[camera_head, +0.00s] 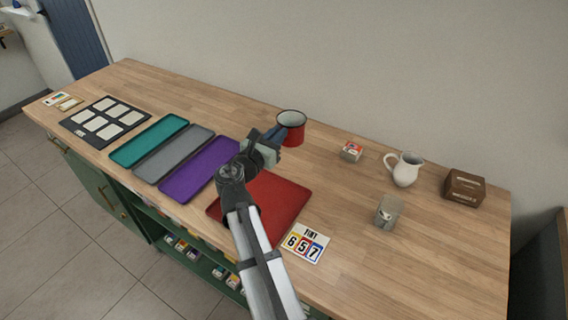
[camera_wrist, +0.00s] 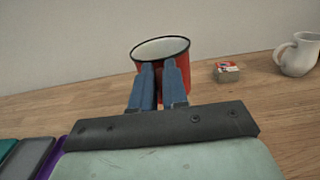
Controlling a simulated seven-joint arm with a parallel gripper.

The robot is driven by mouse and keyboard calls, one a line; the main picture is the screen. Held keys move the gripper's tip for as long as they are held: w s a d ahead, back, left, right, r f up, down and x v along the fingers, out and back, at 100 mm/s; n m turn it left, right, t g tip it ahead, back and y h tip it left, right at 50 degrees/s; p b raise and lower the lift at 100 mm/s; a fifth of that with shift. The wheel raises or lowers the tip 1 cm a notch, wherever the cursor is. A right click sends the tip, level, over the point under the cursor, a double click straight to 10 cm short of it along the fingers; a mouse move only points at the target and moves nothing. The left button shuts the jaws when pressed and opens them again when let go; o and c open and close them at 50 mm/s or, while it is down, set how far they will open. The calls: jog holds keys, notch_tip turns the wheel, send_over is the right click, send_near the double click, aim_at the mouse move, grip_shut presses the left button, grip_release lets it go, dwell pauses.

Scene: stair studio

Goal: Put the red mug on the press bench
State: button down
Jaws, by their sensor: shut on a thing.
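The red mug (camera_head: 292,127) has a white inside and a dark rim. It is upright over the back middle of the wooden bench, beyond the red tray. It also shows in the wrist view (camera_wrist: 184,56). My gripper (camera_head: 284,136) is shut on the mug's near side, with both blue fingers (camera_wrist: 160,84) close together at its wall. The fingers hide part of the mug, and I cannot tell whether its base touches the wood. No surface labelled as the press bench can be made out.
Teal (camera_head: 149,140), grey (camera_head: 172,153), purple (camera_head: 200,169) and red (camera_head: 272,205) trays lie along the front. A small box (camera_head: 351,152), white pitcher (camera_head: 405,169), grey cup (camera_head: 389,211) and brown box (camera_head: 463,187) stand at right. A number card (camera_head: 305,244) lies near the front. Wood behind the trays is clear.

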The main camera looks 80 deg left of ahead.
jog(key=shift+f, duration=4.6)
jog(key=c, duration=1.1)
grip_release()
jog(key=shift+f, duration=0.1)
jog(key=shift+f, duration=0.1)
jog(key=shift+o, duration=0.2)
jog(key=v, duration=1.3)
jog(key=shift+s+d, duration=0.1)
jog(key=shift+d, duration=0.05)
jog(key=o, duration=0.3)
jog(key=shift+s+d, duration=0.15)
jog(key=o, duration=0.3)
